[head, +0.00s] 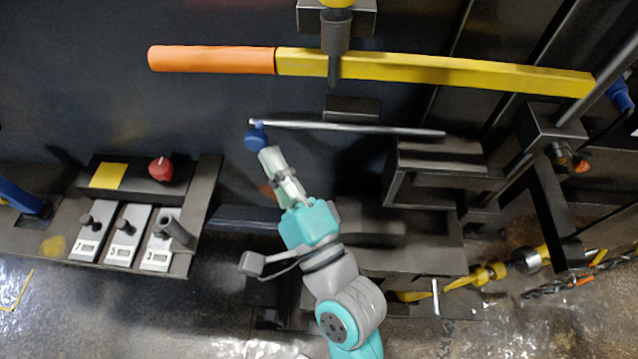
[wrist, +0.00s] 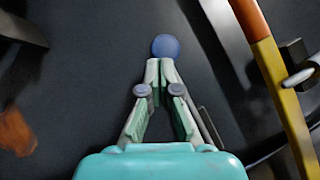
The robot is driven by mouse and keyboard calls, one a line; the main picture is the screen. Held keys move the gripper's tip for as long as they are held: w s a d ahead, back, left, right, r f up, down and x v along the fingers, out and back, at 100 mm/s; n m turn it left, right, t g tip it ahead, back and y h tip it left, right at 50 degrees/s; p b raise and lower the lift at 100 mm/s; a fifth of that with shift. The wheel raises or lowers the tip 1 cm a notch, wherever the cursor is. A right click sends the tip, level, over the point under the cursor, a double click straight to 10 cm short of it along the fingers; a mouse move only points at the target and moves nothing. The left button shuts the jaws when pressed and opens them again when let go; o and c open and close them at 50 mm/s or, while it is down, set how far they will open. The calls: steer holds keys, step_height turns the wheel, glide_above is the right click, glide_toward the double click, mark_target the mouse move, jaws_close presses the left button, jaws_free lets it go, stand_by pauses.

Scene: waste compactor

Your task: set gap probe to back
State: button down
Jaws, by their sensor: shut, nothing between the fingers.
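A thin grey rod (head: 345,128) with a blue round knob (head: 256,138) at its left end lies roughly level below the yellow bar in the head view; it appears to be the gap probe. My gripper (head: 266,156) reaches up from below, its fingertips right at the knob. In the wrist view my gripper (wrist: 160,64) has its fingertips together, with the blue knob (wrist: 165,47) just beyond them, not between them. I cannot tell whether the tips touch the knob. The rod's right end reaches above a dark block.
A yellow bar with an orange grip (head: 211,59) crosses above the rod. A panel at the left carries a red knob (head: 160,169), a yellow square (head: 107,176) and several numbered switches. Dark brackets (head: 440,155) crowd the right. The dark wall left of the knob is clear.

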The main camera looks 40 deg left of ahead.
steer(key=v, duration=1.2)
steer(key=shift+r, duration=0.15)
